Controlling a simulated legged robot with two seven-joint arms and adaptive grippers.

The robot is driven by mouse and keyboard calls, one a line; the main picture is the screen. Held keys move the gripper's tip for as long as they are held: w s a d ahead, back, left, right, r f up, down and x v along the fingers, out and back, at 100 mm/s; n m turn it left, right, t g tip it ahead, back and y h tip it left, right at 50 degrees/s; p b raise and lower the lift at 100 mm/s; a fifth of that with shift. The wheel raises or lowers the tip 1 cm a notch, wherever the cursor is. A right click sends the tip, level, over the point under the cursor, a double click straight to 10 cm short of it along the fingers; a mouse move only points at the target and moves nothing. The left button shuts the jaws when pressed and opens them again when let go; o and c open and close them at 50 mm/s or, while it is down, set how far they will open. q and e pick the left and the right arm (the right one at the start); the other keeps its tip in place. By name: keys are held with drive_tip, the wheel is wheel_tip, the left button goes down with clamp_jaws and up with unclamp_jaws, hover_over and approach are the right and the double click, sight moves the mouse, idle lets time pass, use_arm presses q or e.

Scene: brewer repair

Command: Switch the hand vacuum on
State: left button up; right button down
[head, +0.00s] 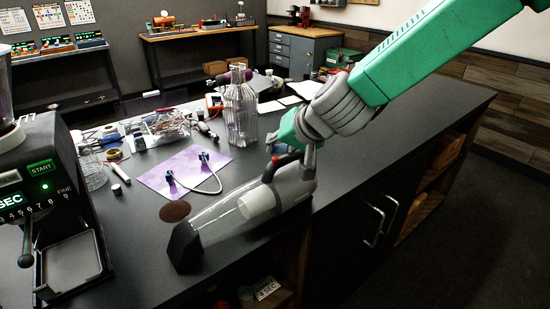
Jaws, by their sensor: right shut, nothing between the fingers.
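The hand vacuum (232,218) lies on the dark counter near its front edge. It has a clear body with a white filter inside, a black nozzle at the lower left and a grey rear with a red part on top. My right gripper (290,158) is at the handle end of the vacuum, shut and empty, its fingertips close to the red part (284,161). I cannot tell whether they touch it. My right arm comes in from the upper right. The left gripper is not in view.
A black grinder (60,200) with a green START display stands at the left. A purple mat (185,172) with a white hose, a brown disc (175,211) and a clear ribbed bottle (240,115) are behind the vacuum. The counter's right end (420,110) is mostly clear.

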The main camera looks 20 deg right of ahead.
sight(275, 159)
drive_tip(key=shift+f, duration=0.3)
idle(0.4)
drive_tip(key=shift+r+p, duration=0.6)
wheel_tip(275, 159, up, 6)
drive_tip(key=p, duration=0.6)
drive_tip(key=shift+r, duration=0.1)
